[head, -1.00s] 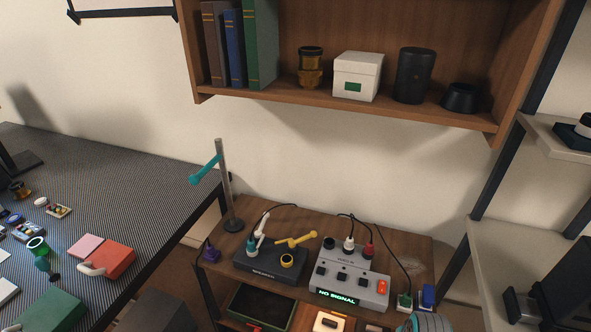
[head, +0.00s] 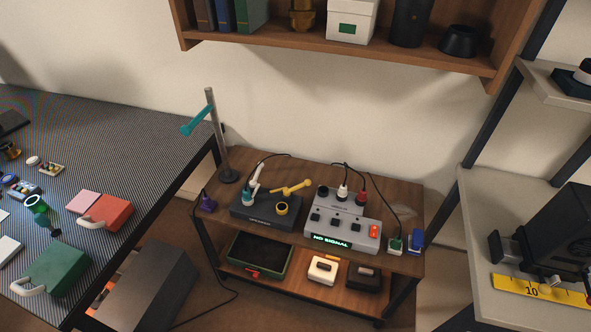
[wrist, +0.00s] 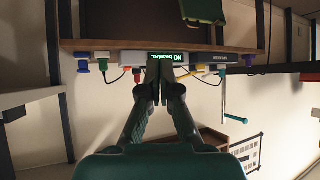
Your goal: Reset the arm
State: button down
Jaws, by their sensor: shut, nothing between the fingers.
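My gripper (wrist: 159,82) shows in the wrist view, with its two dark fingers together and nothing between them. It is in free space, and the wrist picture is upside down. Beyond the fingertips is the grey box with the green "NO SIGNAL" display (wrist: 176,57), on the edge of the wooden cart. I cannot tell how far the fingers are from it. In the head view the same grey box (head: 345,226) stands on the cart top, and my gripper does not show there.
The wooden cart (head: 310,176) carries a dark box (head: 266,211) with plugs and a stand (head: 214,135) with a teal arm. A wall shelf (head: 300,42) hangs above. A patterned workbench (head: 120,130) is at left and a grey rack (head: 480,200) at right.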

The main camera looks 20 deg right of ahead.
jog(key=s+a+r+n+t, duration=0.1)
jog(key=s+a+r+t, duration=0.1)
jog(key=s+r, duration=0.3)
jog(key=s+a+r+n+t+y, duration=0.1)
jog(key=s+r, duration=0.3)
jog(key=r, duration=0.6)
jog(key=shift+s+a+t+y, duration=0.3)
jog(key=shift+s+a+t, duration=0.05)
jog(key=shift+t, duration=0.45)
